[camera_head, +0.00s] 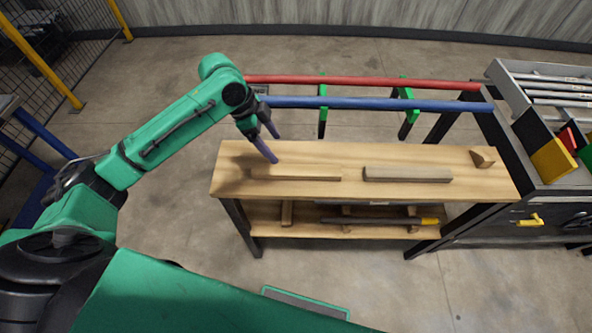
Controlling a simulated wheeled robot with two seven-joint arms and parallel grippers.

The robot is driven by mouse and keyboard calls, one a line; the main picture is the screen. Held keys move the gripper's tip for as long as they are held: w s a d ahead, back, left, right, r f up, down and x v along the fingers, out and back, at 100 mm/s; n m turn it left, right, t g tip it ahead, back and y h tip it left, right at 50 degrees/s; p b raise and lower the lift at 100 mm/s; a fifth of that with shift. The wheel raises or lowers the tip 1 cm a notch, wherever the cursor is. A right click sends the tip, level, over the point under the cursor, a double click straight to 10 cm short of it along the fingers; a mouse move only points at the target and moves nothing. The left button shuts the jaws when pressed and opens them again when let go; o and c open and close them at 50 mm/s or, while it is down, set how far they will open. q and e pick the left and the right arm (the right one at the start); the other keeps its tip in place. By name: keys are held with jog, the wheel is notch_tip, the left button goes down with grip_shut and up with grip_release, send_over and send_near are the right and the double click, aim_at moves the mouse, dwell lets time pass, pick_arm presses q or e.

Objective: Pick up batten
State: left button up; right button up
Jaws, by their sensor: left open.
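Two batten-like wooden pieces lie on the wooden bench top in the head view. The left one is a thin light-brown batten (296,174); the right one is a thicker, greyer wooden block (408,174). I cannot tell for sure which is the batten meant. My left gripper (274,147) is open and empty, its fingers pointing down over the back left part of the bench. It is just behind and above the left end of the light batten and appears apart from it. My right gripper is not in view.
The wooden bench (330,155) has a small wooden wedge (482,157) at its right end. A lower shelf holds a dark bar with a yellow end (430,221). A red rail (370,83) and a blue rail (370,103) run behind. A machine stands at right.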

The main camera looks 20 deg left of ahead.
aim_at(295, 169)
pick_arm(q)
jog(key=x, duration=0.4)
jog(key=p+x, duration=0.1)
jog(key=x, duration=0.3)
jog(key=p+x, duration=0.1)
jog(key=x, duration=0.3)
jog(key=shift+w+d+f, duration=0.2)
jog(key=shift+w+d, duration=0.05)
jog(key=shift+d, duration=0.3)
grip_shut()
